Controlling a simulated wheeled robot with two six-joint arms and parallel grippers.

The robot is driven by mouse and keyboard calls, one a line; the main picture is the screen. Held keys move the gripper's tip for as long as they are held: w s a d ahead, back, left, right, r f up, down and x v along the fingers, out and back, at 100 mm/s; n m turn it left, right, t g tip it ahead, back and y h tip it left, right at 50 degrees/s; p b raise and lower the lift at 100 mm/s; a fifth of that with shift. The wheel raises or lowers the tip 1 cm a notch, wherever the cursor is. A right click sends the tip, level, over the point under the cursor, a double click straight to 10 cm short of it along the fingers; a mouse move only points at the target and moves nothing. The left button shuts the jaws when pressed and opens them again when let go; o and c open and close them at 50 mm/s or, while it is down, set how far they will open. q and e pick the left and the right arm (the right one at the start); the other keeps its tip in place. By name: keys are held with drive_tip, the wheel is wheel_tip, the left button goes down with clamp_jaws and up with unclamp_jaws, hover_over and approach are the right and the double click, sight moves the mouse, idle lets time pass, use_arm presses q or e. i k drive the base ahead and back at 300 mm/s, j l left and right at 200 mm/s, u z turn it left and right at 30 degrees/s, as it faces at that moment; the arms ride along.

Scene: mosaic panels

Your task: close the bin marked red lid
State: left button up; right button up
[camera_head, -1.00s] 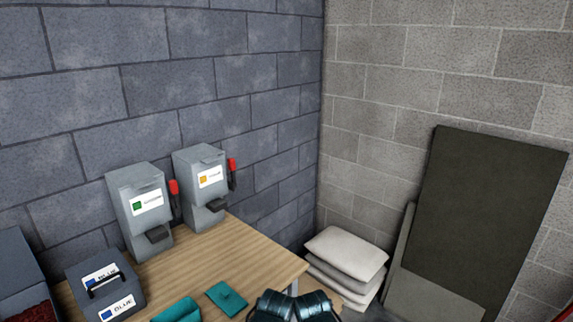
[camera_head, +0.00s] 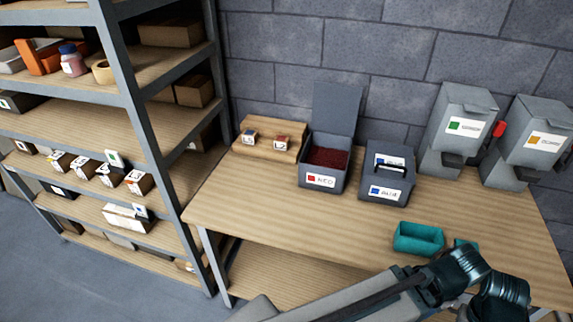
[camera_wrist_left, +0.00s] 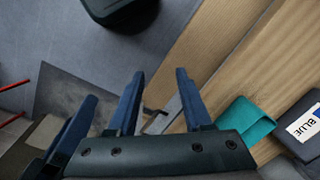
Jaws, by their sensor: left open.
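The red-labelled bin (camera_head: 322,180) stands on the wooden table, dark grey, with dark red contents showing inside. Its grey lid (camera_head: 337,108) is raised upright at the back, so the bin is open. My left arm crosses the lower right of the head view, where its gripper cannot be made out. In the left wrist view my left gripper (camera_wrist_left: 158,100) is open with nothing between its dark blue fingers. It is apart from the red bin, which that view does not show. My right gripper is not in view.
A blue-labelled bin (camera_head: 387,188) with its lid shut stands right of the red one. A teal tray (camera_head: 418,240) is nearer the front edge. Two grey dispensers (camera_head: 459,125) stand at the back right. A wooden stand (camera_head: 262,152) is at left, beside a loaded shelf (camera_head: 150,165).

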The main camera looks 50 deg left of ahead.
sight(335, 107)
drive_tip(key=u, duration=1.35)
